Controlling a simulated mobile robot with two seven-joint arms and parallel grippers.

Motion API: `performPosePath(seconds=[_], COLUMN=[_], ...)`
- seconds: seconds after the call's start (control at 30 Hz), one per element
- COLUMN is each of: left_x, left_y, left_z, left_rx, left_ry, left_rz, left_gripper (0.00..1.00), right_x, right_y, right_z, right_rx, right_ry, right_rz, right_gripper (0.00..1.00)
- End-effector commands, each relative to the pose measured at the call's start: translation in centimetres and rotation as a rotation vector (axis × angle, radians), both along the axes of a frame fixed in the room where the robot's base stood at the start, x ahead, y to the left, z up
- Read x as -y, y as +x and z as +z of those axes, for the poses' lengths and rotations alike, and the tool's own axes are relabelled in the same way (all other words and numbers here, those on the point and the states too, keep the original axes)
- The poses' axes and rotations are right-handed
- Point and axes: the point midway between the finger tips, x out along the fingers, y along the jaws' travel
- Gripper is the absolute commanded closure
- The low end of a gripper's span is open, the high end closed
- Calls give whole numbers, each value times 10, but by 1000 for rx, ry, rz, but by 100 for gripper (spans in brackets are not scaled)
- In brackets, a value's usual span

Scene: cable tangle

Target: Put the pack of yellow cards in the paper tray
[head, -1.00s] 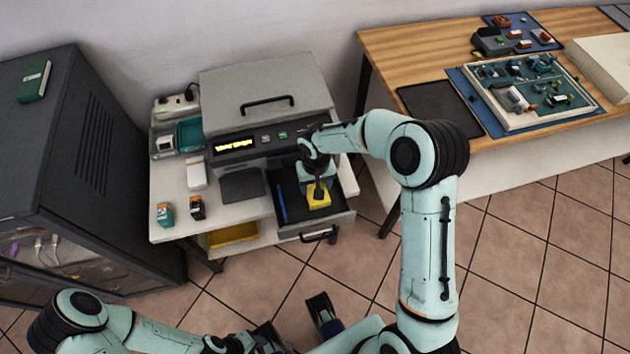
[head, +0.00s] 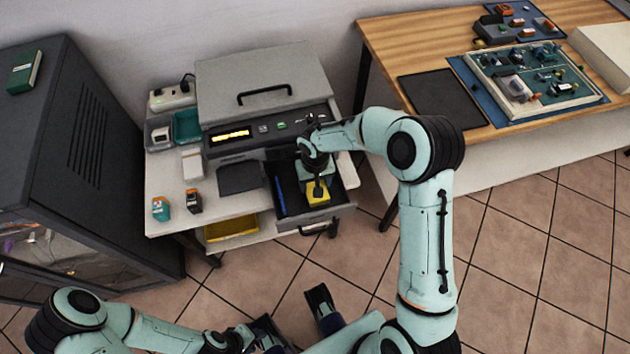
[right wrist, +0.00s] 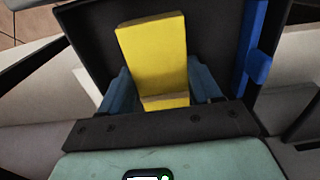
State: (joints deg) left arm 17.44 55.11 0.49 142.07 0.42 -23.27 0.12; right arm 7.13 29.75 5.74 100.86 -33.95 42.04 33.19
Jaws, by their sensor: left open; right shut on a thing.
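The yellow card pack (head: 319,196) is in my right gripper (head: 317,183), over or inside the dark open tray (head: 291,211) that is pulled out of the grey printer. In the right wrist view, the pack (right wrist: 153,55) stands between the blue fingers of the gripper (right wrist: 163,92), with the dark tray interior (right wrist: 98,38) behind it. I cannot tell whether the pack touches the tray floor. My left gripper (head: 292,318) is open and empty above the floor at the bottom of the head view, well away from the tray.
A blue pen-like strip (head: 281,196) lies along the tray's left side. The printer (head: 262,85) stands on a white stand with small cartridges (head: 161,208) at its left. A yellow bin (head: 231,230) sits below. A dark cabinet (head: 95,130) and wooden workbench (head: 400,55) flank the stand.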

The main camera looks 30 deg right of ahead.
Motion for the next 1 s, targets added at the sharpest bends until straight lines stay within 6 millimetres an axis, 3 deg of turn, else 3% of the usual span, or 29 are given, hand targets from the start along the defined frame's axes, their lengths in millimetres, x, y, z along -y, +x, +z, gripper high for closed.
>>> performPosePath(seconds=[0.43, 0.47, 0.5, 0.53, 0.9, 1.0], left_x=[0, 0, 0, 0, 0, 0], left_y=[-2, -1, -1, -1, 3, 4], left_z=[-8, -8, -7, -7, -6, -3], left_rx=[-3, -3, -3, -3, 10, 12], left_ry=[0, 0, 0, 0, 2, 1], left_rz=[0, 0, 0, 0, 3, 3], left_gripper=[57, 57, 57, 57, 57, 57], right_x=[0, 0, 0, 0, 0, 0], right_y=[0, 0, 0, 0, 0, 1], right_z=[-10, -9, -9, -9, -9, 4], right_rx=[0, 1, 1, 1, 0, 4], right_ry=[1, 1, 1, 1, 0, 0], right_rz=[0, 0, 0, 0, 0, -1], right_gripper=[76, 27, 14, 7, 7, 7])
